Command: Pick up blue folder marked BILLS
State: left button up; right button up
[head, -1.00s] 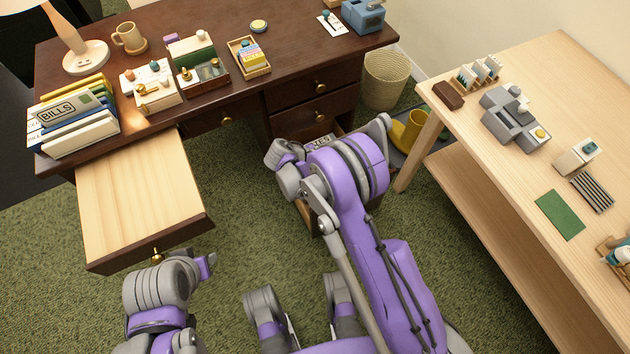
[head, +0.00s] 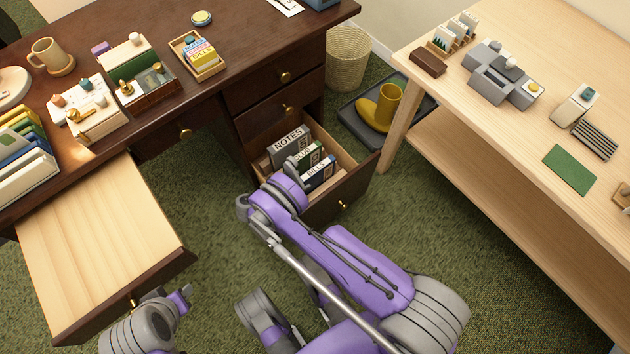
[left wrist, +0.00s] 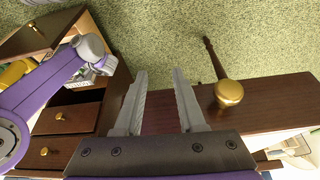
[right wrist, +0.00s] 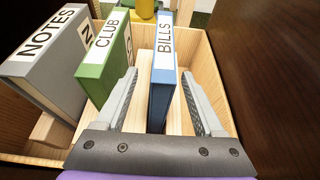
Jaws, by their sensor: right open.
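The blue folder marked BILLS (right wrist: 162,75) stands upright in the open lower desk drawer; its label also shows in the head view (head: 319,172). My right gripper (right wrist: 158,88) is open, with one finger on each side of the blue folder near its close end. In the head view my right wrist (head: 280,190) covers part of the drawer front. A green CLUB folder (right wrist: 103,60) stands left of the blue one, and a grey NOTES folder (right wrist: 45,60) stands further left. My left gripper (left wrist: 160,95) is open and empty by the pulled-out pale drawer.
The open lower drawer's wooden wall (right wrist: 212,80) is close on the right of the folder. The pale pull-out drawer (head: 100,230) sticks out at left. A pale wooden table (head: 500,130) stands at right. Yellow boots (head: 380,108) sit on a dark tray behind the drawer.

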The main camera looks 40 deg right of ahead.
aim_at(310, 178)
jog(key=x, duration=0.2)
jog(key=b+x, duration=0.1)
jog(key=x, duration=0.2)
jog(key=shift+s+d+f+b, duration=0.15)
jog(key=shift+d+f+b, duration=0.1)
jog(key=shift+f+b, duration=0.15)
grip_shut()
dwell(1.0)
